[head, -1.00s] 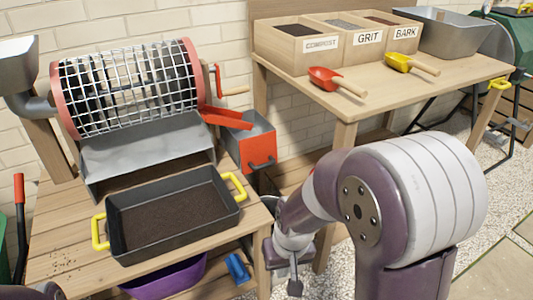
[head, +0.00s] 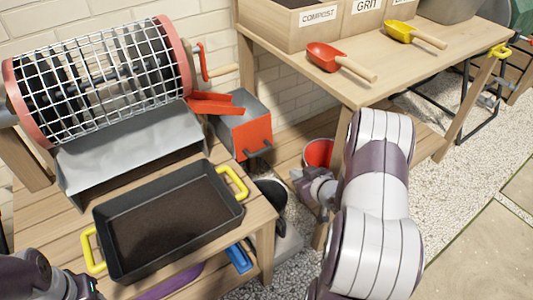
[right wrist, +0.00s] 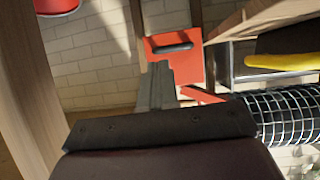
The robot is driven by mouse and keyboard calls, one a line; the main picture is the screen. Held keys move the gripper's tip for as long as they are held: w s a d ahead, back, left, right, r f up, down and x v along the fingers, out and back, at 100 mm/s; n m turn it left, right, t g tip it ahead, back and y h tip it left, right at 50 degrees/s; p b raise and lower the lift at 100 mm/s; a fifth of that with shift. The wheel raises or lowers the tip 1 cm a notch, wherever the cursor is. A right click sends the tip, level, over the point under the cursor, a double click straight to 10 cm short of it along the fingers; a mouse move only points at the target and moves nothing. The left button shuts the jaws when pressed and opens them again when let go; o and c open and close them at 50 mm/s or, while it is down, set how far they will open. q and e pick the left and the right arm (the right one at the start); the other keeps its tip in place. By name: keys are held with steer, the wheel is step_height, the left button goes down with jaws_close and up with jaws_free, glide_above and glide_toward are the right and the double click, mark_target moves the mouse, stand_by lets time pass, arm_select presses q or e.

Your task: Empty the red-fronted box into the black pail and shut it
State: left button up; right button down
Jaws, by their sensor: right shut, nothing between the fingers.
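The red-fronted box (head: 252,134) is a grey metal bin with a red front and a dark handle, beside the drum sieve's red chute in the head view. Its red front also shows in the right wrist view (right wrist: 186,66), just beyond my fingers. The black pail (head: 272,194) stands low behind the left bench's corner, partly hidden by it. My right gripper (head: 297,177) is shut and empty, to the right of the pail and lower right of the box, apart from the handle. The box's contents are hidden. Only part of my left arm shows at bottom left; its fingers are out of sight.
A dark tray (head: 119,262) of soil with yellow handles sits on the left bench beneath the mesh drum (head: 100,80). A red pail (head: 318,153) stands under the right bench. Red (head: 325,57) and yellow (head: 399,31) scoops lie on that bench.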

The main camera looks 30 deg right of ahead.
steer(key=t, duration=0.1)
steer(key=y+b, duration=0.1)
steer(key=b, duration=0.5)
glide_toward(262, 152)
steer(key=f+x, duration=0.1)
steer(key=x, duration=0.4)
steer(key=shift+w+a+n+t+b, duration=0.1)
steer(key=shift+w+n+t+b, duration=0.25)
steer(key=shift+w, duration=0.45)
steer(key=shift+w+f+t+b, duration=0.55)
steer(key=shift+t+b, duration=0.3)
steer(key=shift+b, duration=0.2)
steer(key=shift+r, duration=0.1)
